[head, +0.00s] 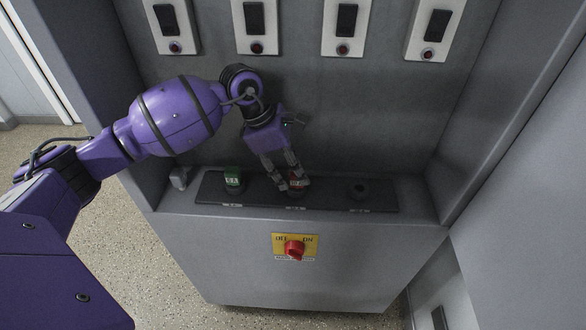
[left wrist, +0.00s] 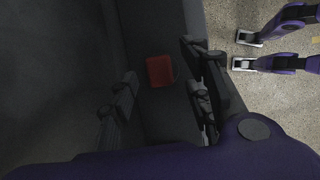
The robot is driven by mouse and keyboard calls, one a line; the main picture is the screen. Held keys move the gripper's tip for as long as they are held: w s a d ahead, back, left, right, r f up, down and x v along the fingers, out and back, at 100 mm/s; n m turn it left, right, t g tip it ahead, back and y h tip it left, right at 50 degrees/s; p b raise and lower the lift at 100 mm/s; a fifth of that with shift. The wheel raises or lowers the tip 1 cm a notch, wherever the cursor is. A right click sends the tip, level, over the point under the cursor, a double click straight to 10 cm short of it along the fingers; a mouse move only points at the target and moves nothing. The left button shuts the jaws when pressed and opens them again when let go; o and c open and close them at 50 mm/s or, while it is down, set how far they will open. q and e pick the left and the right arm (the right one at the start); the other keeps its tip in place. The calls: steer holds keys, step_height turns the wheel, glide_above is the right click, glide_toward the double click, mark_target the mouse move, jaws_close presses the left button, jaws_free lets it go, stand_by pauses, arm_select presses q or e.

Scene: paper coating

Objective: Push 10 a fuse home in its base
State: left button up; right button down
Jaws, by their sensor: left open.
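The red fuse (head: 297,181) stands in the middle position of the dark base strip (head: 330,205) on the cabinet ledge. Its white label is partly covered by my fingers and too small to read surely. My left gripper (head: 292,185) points down at this fuse, open, with its fingertips close around its top. In the left wrist view the red fuse (left wrist: 160,71) shows between the two spread fingers (left wrist: 157,105), with gaps at its sides. I cannot tell how deep the fuse sits. My right gripper is not in view.
A round dark base (head: 358,190) at the right holds no fuse. A red rotary switch (head: 294,249) on a yellow plate is on the front panel. Several switch modules (head: 343,27) line the back wall.

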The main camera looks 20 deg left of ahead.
arm_select(q)
steer(key=v, duration=1)
steer(key=shift+r, duration=0.15)
